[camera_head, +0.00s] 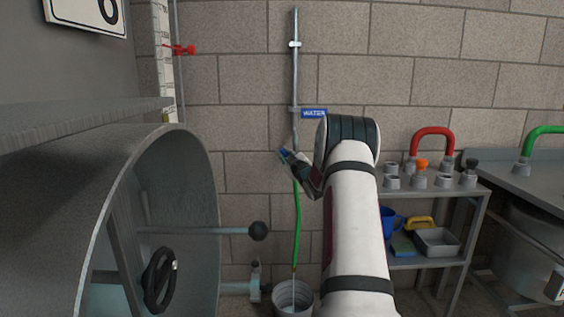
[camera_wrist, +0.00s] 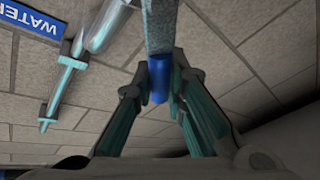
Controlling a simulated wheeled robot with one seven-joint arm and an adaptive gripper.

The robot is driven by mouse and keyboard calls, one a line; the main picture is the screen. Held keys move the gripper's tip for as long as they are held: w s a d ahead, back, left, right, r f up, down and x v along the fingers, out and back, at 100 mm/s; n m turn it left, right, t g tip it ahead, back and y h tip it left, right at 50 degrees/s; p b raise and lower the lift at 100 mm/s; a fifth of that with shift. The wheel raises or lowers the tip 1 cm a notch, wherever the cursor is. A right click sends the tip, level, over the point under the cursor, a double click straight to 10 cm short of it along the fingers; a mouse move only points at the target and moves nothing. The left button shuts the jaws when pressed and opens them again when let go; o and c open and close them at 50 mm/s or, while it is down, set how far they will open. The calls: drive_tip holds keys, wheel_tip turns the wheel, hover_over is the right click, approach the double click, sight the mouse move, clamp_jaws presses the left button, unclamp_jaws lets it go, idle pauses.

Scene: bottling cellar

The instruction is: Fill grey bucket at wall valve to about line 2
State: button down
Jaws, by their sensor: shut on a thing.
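The grey bucket (camera_head: 280,297) stands on the floor against the wall, cut off by the bottom edge of the head view. A green hose (camera_head: 297,220) hangs from the wall valve's pipe (camera_head: 295,75) and ends just above the bucket. A thin pale streak runs below the hose end into the bucket; the level and the line marks cannot be made out. My gripper (camera_head: 292,160) is at the valve beside the pipe. In the wrist view my gripper (camera_wrist: 159,90) is shut on the blue valve handle (camera_wrist: 158,75), which sits between its fingertips. My arm hides part of the wall.
A blue WATER sign (camera_head: 314,113) is beside the pipe. A large open steel tank (camera_head: 205,190) fills the left, with its round door and black knob near the hose. A shelf cart (camera_head: 425,192) with fittings and a tray stands right; a steel vat is beyond it.

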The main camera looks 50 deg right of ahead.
drive_tip(key=shift+s+d+r+m+h+b, duration=0.15)
drive_tip(key=shift+s+d+m+h+b, duration=0.15)
drive_tip(key=shift+m, duration=0.4)
drive_tip(key=c, duration=1.6)
unclamp_jaws()
drive_tip(key=shift+a, duration=0.1)
drive_tip(key=v, duration=1.2)
